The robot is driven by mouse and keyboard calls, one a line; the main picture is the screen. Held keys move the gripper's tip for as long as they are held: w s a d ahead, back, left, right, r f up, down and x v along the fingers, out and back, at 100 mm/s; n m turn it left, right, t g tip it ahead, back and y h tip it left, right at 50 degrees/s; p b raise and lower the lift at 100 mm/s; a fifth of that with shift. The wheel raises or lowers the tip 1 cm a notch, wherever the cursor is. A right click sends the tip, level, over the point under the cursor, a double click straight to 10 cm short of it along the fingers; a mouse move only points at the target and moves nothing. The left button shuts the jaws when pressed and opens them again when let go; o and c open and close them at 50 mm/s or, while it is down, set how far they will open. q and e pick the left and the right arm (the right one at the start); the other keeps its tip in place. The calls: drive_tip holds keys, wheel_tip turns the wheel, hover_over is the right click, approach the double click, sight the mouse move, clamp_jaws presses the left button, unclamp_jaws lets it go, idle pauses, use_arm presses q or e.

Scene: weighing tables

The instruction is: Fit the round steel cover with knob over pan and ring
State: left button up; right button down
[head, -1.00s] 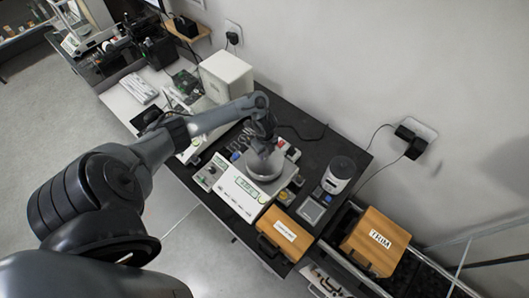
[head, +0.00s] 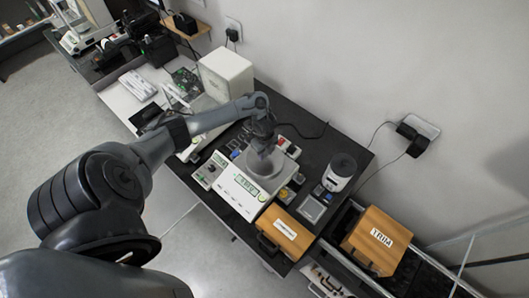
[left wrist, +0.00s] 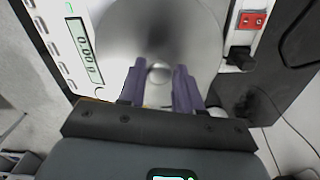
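The round steel cover (head: 266,168) with a knob is at the pan of the white balance (head: 236,186), under my left gripper (head: 262,147). In the left wrist view the cover (left wrist: 118,40) fills the upper middle as a grey disc, with its round knob (left wrist: 160,74) between the two purple fingers of my left gripper (left wrist: 160,78). My right gripper is not in view.
A wooden box (head: 284,232) stands in front of the balance, and a second one marked TRIM (head: 372,238) stands to the right. A white-and-dark round device (head: 340,172) is right of the balance. A white box (head: 225,75) stands behind. The wall bounds the back.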

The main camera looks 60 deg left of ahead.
use_arm(q)
drive_tip(key=o, duration=0.4)
